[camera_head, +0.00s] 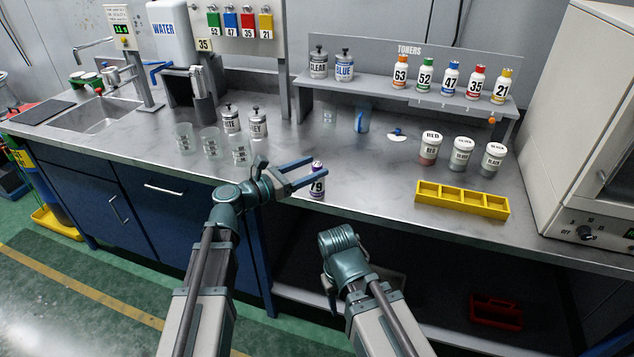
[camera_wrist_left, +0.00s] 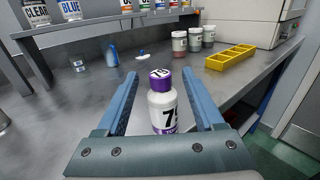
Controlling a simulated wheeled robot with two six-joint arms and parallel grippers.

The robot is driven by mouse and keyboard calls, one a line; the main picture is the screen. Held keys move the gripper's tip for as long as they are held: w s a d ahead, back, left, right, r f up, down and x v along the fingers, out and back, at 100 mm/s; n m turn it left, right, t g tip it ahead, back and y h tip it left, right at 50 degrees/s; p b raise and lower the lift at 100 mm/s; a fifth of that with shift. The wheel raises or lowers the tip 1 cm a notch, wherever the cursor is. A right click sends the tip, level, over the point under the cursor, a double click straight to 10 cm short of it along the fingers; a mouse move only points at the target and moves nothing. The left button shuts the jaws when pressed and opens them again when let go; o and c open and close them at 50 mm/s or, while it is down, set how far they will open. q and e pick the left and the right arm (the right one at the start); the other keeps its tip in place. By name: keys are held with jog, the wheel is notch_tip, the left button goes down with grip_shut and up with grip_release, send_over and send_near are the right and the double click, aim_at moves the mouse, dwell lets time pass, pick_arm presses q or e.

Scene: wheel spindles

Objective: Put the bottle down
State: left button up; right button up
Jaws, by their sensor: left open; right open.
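A small white bottle (camera_head: 317,184) with a purple cap and the number 79 stands upright on the grey counter near its front edge. In the left wrist view the bottle (camera_wrist_left: 163,104) is between the two blue fingers, with a gap on each side. My left gripper (camera_head: 305,175) is open around it in the head view. The bottle's base is hidden in the left wrist view. My right arm (camera_head: 338,240) is low in front of the counter, and its fingers are hidden in the head view.
Clear beakers (camera_head: 210,142) and paint cans (camera_head: 231,120) stand to the left. Numbered toners (camera_head: 451,78) stand on the back shelf. The counter around the bottle is clear.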

aim_at(321, 163)
pick_arm(q)
jog(key=x, duration=0.5)
jog(key=shift+w+d+r, duration=0.1)
grip_shut()
dwell(1.3)
